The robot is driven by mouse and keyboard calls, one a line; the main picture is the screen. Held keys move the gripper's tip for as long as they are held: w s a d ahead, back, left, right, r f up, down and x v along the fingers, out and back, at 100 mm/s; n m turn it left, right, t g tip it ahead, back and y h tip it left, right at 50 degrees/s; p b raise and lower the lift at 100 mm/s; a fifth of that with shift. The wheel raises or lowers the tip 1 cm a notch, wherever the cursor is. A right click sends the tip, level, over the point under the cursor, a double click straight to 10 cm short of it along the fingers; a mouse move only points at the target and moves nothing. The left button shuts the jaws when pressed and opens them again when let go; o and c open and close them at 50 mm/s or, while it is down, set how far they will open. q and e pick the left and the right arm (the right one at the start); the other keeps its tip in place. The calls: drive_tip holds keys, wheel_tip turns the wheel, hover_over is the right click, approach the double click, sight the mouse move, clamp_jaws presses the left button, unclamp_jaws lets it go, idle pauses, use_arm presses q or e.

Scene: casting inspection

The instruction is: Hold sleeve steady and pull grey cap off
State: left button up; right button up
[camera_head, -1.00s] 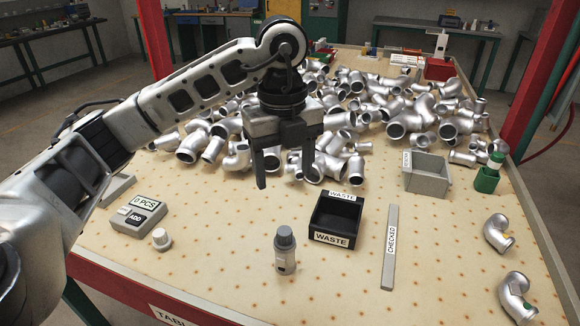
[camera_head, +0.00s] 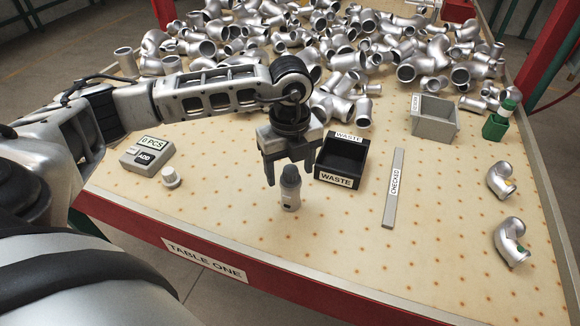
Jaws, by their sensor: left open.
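The sleeve (camera_head: 290,199) is a small light-grey cylinder standing upright on the table, with the dark grey cap (camera_head: 290,175) on its top. My left gripper (camera_head: 288,174) is open, pointing down, with its fingers around or just behind the cap's height. One finger shows to the left of the cap and the other to its right. I cannot tell whether either finger touches the cap. My right gripper is not in view.
A black waste bin (camera_head: 341,162) stands just right of the sleeve. A grey strip marked CHECKED (camera_head: 393,189) and a grey box (camera_head: 434,122) lie further right. Metal elbows (camera_head: 345,82) crowd the back.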

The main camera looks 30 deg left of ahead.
use_arm(q)
drive_tip(key=shift+f, duration=0.3)
drive_tip(key=c, duration=1)
drive_tip(key=o, duration=1)
drive_tip(key=shift+r, duration=0.1)
